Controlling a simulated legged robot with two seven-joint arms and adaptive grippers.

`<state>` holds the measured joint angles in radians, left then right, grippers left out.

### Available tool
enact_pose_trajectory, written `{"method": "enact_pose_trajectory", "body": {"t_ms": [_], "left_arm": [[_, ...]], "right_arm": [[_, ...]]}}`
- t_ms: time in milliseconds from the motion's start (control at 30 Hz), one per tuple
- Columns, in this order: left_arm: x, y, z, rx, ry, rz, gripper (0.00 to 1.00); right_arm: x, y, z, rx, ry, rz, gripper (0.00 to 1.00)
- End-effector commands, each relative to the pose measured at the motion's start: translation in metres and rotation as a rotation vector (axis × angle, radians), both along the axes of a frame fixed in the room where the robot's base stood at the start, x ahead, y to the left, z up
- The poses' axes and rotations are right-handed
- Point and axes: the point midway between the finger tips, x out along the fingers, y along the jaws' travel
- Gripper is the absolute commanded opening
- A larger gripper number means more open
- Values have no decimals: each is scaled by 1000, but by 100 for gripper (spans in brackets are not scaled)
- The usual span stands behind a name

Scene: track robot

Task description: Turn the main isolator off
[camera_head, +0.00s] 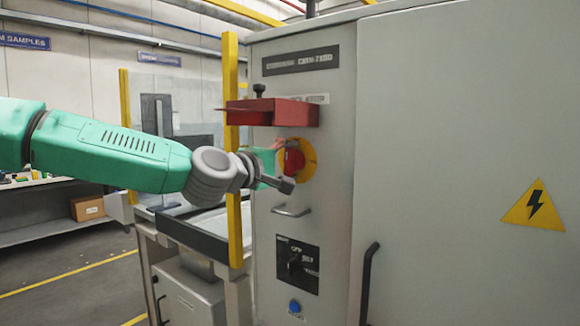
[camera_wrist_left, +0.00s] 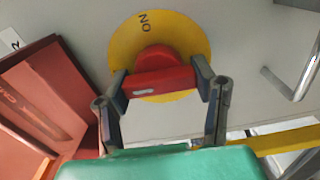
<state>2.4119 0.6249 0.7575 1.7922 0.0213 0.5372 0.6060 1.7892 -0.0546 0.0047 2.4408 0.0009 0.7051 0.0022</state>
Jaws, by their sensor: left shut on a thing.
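The main isolator is a red rotary handle (camera_head: 294,161) on a round yellow plate (camera_head: 309,158), on the front of a grey cabinet. In the left wrist view the red handle (camera_wrist_left: 160,78) lies between the two fingers of my left gripper (camera_wrist_left: 162,84), which is shut on it. The yellow plate (camera_wrist_left: 190,38) there shows the letters "NO" upside down, or "ON". In the head view my left gripper (camera_head: 275,172) reaches the handle from the left and partly covers it. My right gripper is not in view.
A red box-like cover (camera_head: 285,112) juts out just above the isolator; it also shows in the left wrist view (camera_wrist_left: 45,105). A metal handle (camera_head: 292,212) sits below, then a black switch panel (camera_head: 297,264) and a blue button (camera_head: 295,306). A yellow post (camera_head: 233,150) stands left.

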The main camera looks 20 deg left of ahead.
Motion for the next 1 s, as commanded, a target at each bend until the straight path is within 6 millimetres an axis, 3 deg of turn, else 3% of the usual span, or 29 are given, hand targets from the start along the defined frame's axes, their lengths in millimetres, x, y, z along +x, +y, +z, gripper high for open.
{"method": "enact_pose_trajectory", "body": {"t_ms": [667,700,1000], "left_arm": [[1,2,-4,-56,27,4,23],[1,2,-4,-56,28,4,60],[0,1,-2,-55,23,2,60]], "right_arm": [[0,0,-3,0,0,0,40],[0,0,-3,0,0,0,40],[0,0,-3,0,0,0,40]]}}
